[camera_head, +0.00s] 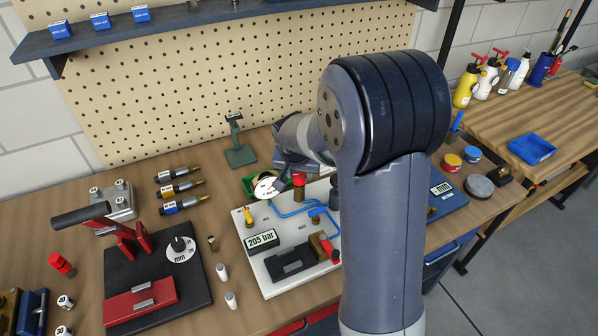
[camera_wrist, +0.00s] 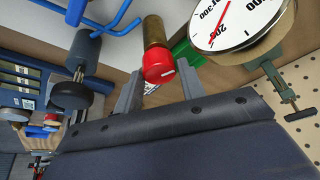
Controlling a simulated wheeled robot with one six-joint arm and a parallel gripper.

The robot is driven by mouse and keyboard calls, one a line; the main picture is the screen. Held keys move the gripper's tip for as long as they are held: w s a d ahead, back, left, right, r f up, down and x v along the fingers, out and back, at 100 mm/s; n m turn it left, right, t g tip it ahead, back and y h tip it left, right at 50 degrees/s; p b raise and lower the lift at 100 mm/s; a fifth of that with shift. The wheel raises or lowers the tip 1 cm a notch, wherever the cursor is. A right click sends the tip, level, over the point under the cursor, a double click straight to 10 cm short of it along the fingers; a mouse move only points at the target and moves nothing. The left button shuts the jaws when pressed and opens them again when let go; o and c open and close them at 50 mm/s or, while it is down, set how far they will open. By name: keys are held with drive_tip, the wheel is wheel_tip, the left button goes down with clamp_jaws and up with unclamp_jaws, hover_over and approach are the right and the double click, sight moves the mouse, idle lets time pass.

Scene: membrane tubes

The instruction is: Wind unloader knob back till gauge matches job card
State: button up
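The unloader knob is a red cap (camera_wrist: 158,65) with a white mark on a brass stem; it also shows in the head view (camera_head: 299,180). In the wrist view it stands between the tips of my gripper (camera_wrist: 160,78), whose fingers are apart with visible gaps beside the cap, so it looks open. The gauge (camera_wrist: 240,18) has a white dial with a red needle near the 200 mark; its exact reading is unclear. In the head view the gauge (camera_head: 265,187) is small. A card reading "205 bar" (camera_head: 262,241) sits on the pale rig plate (camera_head: 285,283).
Blue pipes (camera_head: 290,212) and a second red-handled part (camera_head: 329,249) are on the rig. A red-and-black press (camera_head: 140,260) stands left, with small bottles (camera_head: 222,272) between. A green stand (camera_head: 239,145) is behind. My arm hides the rig's right side.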

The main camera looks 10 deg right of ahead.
drive_tip(key=c, duration=0.6)
drive_tip(key=shift+o, duration=0.2)
drive_tip(key=shift+n+y, duration=0.3)
drive_tip(key=shift+n, duration=0.3)
drive_tip(key=o, duration=1)
drive_tip(key=shift+r, duration=0.15)
drive_tip(key=b+v, duration=0.1)
drive_tip(key=v, duration=0.9)
drive_tip(key=shift+s+r, duration=0.2)
drive_tip(key=shift+s, duration=0.1)
